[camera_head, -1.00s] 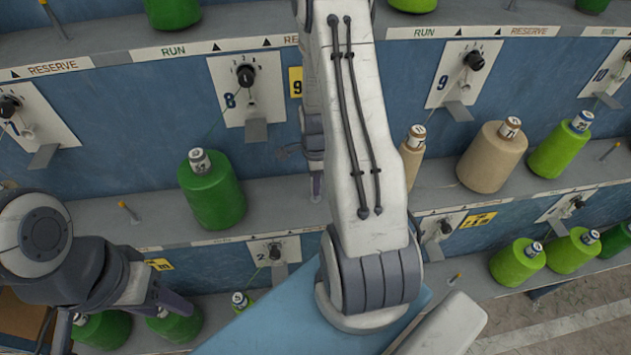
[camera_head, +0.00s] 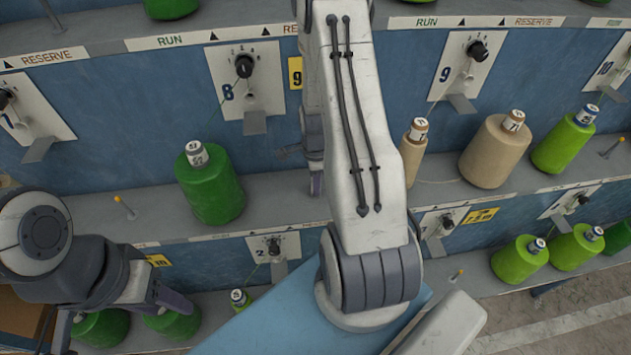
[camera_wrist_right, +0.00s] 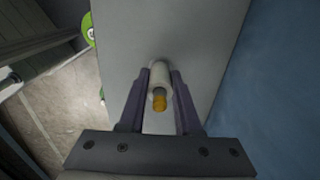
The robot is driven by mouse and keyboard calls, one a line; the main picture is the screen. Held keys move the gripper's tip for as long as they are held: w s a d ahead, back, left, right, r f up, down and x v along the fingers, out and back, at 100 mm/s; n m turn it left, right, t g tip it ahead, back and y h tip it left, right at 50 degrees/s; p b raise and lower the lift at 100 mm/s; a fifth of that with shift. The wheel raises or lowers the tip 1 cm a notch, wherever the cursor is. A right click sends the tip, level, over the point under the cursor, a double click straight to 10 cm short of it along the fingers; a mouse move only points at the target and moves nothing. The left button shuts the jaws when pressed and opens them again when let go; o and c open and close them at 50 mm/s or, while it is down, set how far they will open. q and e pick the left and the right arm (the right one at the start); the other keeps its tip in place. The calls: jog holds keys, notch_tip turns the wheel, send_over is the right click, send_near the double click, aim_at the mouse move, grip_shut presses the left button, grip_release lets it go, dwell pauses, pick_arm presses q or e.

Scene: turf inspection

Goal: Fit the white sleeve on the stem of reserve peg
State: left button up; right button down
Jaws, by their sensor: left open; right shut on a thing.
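My right gripper (camera_wrist_right: 160,100) is shut on the white sleeve (camera_wrist_right: 160,72), one dark finger on each side. A peg with a yellow tip (camera_wrist_right: 160,103) and a grey stem end (camera_wrist_right: 159,91) sticks out of the sleeve's near end, so the sleeve appears to be around the stem. How far down it sits is unclear. In the head view my right arm hides the sleeve and peg; only a purple part of the right gripper (camera_head: 316,185) shows. My left gripper (camera_head: 122,312) is open and empty at the lower left.
A green cone (camera_head: 210,187) stands left of my right arm on the shelf. A slim tan cone (camera_head: 411,155) and a wide tan cone (camera_head: 494,152) stand to its right. Yellow-tipped pegs rise at the left (camera_head: 123,207) and far right (camera_head: 612,148).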

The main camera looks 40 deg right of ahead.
jog(key=shift+f, duration=0.4)
jog(key=c, duration=0.5)
grip_release()
jog(key=shift+r, duration=0.1)
notch_tip(320, 180, up, 10)
jog(key=shift+r+b, duration=0.15)
jog(key=shift+b, duration=0.75)
